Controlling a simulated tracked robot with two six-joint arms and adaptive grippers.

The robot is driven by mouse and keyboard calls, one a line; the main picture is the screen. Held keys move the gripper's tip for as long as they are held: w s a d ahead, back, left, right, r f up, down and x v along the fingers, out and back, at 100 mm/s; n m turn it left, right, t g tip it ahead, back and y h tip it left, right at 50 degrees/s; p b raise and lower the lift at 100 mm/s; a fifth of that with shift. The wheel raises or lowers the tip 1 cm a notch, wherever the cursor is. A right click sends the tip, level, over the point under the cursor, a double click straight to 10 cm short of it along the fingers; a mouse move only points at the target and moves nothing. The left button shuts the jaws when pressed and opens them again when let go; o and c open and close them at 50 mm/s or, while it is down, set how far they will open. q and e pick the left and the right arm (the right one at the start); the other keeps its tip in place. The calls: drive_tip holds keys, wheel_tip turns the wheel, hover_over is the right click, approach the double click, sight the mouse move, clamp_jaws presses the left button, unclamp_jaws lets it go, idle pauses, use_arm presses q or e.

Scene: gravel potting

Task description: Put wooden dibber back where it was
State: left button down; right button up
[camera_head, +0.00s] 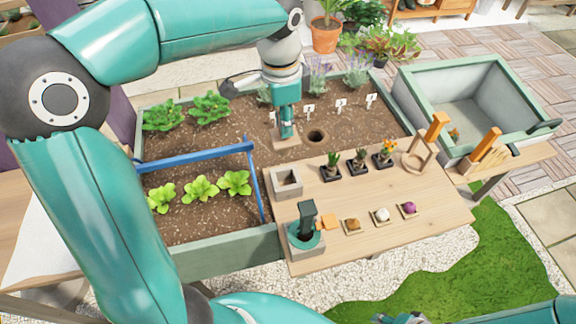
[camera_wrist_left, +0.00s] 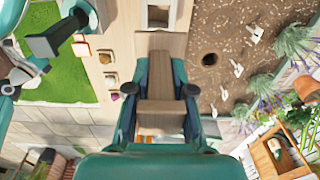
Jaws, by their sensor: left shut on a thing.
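My left gripper (camera_head: 287,130) points down over the near middle of the soil bed, beside the table edge. Below the dibber is a flat light-wood piece (camera_head: 287,143) at the table's edge, also in the wrist view (camera_wrist_left: 172,42). I cannot tell whether the dibber touches it. A round hole (camera_head: 316,136) is in the soil to the right.
The wooden table (camera_head: 440,205) carries a grey square pot (camera_head: 286,181), a grey holder with a dark green tool (camera_head: 307,215), small potted plants (camera_head: 358,160) and small dishes. A blue rail (camera_head: 200,155) crosses the bed left of the gripper. White markers (camera_head: 340,104) stand behind the hole.

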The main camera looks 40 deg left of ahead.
use_arm(q)
wheel_tip(320, 180, down, 15)
drive_tip(key=shift+b, duration=0.3)
drive_tip(key=shift+d, duration=0.1)
drive_tip(key=shift+f, duration=0.1)
drive_tip(key=c, duration=1)
unclamp_jaws()
